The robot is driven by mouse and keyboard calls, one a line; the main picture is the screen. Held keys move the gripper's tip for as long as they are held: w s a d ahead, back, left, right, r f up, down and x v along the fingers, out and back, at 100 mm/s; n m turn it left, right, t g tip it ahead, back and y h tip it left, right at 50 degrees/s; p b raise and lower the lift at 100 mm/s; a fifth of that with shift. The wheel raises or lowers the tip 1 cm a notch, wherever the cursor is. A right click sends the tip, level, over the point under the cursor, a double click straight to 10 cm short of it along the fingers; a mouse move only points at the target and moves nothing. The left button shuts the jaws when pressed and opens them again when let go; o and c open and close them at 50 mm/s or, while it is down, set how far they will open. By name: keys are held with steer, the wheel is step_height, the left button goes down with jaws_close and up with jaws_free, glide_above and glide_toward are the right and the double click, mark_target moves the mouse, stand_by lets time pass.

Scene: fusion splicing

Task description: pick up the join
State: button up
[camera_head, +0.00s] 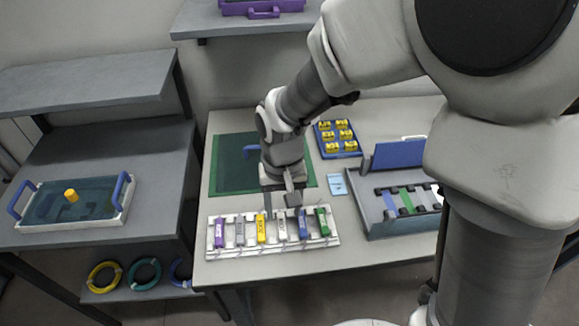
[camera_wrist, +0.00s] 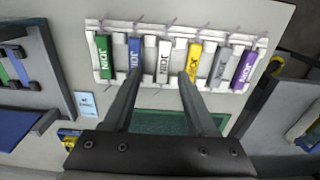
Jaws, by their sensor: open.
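Several joins lie side by side in a white rack (camera_head: 330,240) at the table's front: purple (camera_head: 219,232), grey (camera_head: 240,232), yellow (camera_head: 261,228), white (camera_head: 282,229), blue (camera_head: 303,224) and green (camera_head: 322,221). In the wrist view the white join (camera_wrist: 164,62) lies between the tips of my gripper (camera_wrist: 160,76), with the blue join (camera_wrist: 135,55) and yellow join (camera_wrist: 193,62) at either side. My gripper (camera_head: 281,205) is open and empty, pointing down near the rack. How far its tips are above the joins I cannot tell.
A green mat (camera_head: 228,165) lies behind the rack. A blue tray of yellow pieces (camera_head: 337,139), a light blue card (camera_head: 337,184) and a grey machine with a raised blue lid (camera_head: 400,153) stand to the right. A handled tray (camera_head: 75,205) sits on the left bench.

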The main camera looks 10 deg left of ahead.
mark_target(281, 224)
steer(key=f, duration=0.1)
steer(key=f+b, duration=0.1)
steer(key=f, duration=0.3)
steer(key=shift+a, duration=0.3)
jaws_close()
